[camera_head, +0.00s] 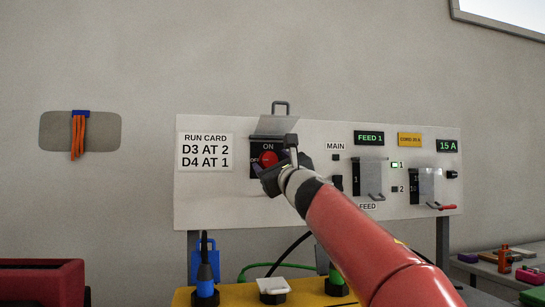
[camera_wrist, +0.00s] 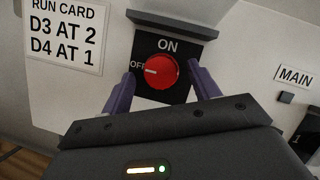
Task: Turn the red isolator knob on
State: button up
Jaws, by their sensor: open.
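The red isolator knob (camera_wrist: 157,71) sits on a black plate (camera_wrist: 178,95) marked ON at the top and OFF at the left. Its white pointer line points left, toward OFF. The knob also shows in the head view (camera_head: 269,159), partly bordered by my gripper. My gripper (camera_wrist: 160,80) is open, with one purple finger on each side of the knob. The fingers look apart from the knob; their exact depth is hard to tell. In the head view my gripper (camera_head: 277,170) is in front of the plate's lower part. A clear cover (camera_head: 275,125) is raised above the knob.
The white panel (camera_head: 215,210) also carries a run card (camera_head: 205,152), a MAIN switch (camera_head: 337,183), and two clear-covered switches (camera_head: 369,178) (camera_head: 425,186) to the right. Plugs and cables stand below on a yellow box (camera_head: 240,295).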

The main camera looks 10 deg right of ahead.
jog(key=shift+w+r, duration=0.1)
jog(key=shift+w, duration=0.15)
jog(key=c, duration=1)
